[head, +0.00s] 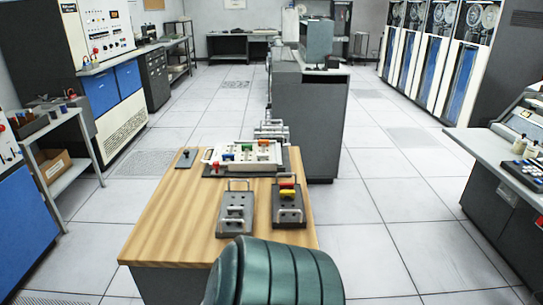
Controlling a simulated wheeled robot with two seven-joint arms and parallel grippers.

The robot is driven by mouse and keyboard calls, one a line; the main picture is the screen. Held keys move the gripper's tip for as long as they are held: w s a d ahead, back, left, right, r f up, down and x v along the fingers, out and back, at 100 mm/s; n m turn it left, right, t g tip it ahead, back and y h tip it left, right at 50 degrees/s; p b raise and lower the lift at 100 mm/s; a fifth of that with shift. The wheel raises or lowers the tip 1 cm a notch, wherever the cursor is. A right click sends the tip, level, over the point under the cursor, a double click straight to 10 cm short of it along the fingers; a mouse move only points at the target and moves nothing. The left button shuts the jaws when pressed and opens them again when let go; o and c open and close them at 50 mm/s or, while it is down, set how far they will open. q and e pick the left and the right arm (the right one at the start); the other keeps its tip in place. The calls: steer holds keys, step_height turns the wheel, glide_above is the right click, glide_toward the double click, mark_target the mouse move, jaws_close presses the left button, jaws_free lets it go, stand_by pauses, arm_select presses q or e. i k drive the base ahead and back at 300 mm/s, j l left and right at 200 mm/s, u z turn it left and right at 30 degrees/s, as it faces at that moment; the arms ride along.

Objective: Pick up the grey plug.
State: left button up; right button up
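I cannot make out the grey plug for certain at this size. On the wooden table (165,215), a grey block (237,224) with a pale handle carries a small light-grey piece that I cannot identify. To its right, a dark block (289,213) holds a red plug (288,186) and a yellow plug (287,193). Behind them is a pale board (262,164) with several coloured pieces, green, blue, red and yellow among them. A small blue-grey plate (185,158) with a dark knob lies left of the board. Neither of my grippers shows.
A dark cabinet (308,130) stands behind the table. A side console (500,150) is at the right, and a shelf unit (75,170) at the left. The tiled floor is open on both sides.

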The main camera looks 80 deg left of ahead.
mark_target(230, 209)
steer(key=u, duration=3)
